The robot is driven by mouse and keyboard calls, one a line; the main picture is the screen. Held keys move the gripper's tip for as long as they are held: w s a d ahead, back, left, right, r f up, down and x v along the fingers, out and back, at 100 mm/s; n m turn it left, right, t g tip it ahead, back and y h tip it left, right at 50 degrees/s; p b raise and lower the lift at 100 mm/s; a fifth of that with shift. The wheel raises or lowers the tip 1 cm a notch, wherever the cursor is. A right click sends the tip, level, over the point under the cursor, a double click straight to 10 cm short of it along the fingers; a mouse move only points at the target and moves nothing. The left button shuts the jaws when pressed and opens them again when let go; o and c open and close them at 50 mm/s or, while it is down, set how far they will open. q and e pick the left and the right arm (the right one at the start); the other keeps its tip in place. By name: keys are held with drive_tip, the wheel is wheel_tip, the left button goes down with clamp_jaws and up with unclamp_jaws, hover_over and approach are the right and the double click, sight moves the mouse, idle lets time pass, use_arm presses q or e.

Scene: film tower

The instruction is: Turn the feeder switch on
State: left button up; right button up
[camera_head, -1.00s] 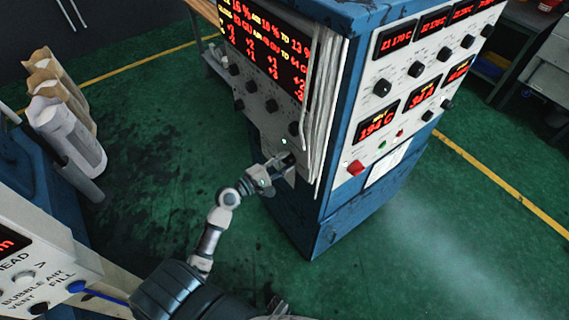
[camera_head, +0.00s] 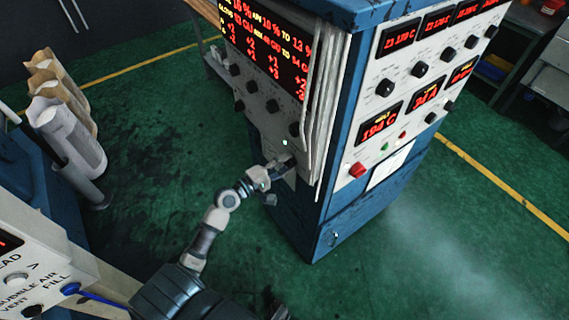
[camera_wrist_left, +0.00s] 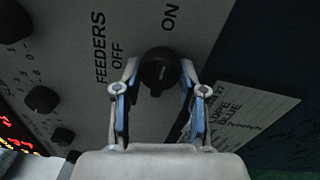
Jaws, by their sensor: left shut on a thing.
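The feeder switch (camera_wrist_left: 160,68) is a round black knob on the grey panel, with the words FEEDERS, OFF and ON printed around it in the left wrist view. OFF is to its upper left and ON to its upper right. My left gripper (camera_wrist_left: 158,80) has one finger on each side of the knob and is shut on it. In the head view my left gripper (camera_head: 284,163) reaches the lower part of the blue cabinet's left face and hides the switch. I cannot tell for sure which label the knob points to. My right gripper is not in view.
Several black knobs (camera_head: 252,86) sit higher on the panel. A paper sheet (camera_wrist_left: 235,115) is right of the switch.

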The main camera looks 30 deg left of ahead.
use_arm(q)
drive_tip(key=o, duration=1.1)
drive_tip(key=shift+w+f, duration=0.1)
drive_tip(key=shift+f, duration=0.1)
drive_tip(key=shift+o, duration=0.2)
drive_tip(key=v, duration=1.2)
drive_tip(key=shift+f, duration=0.1)
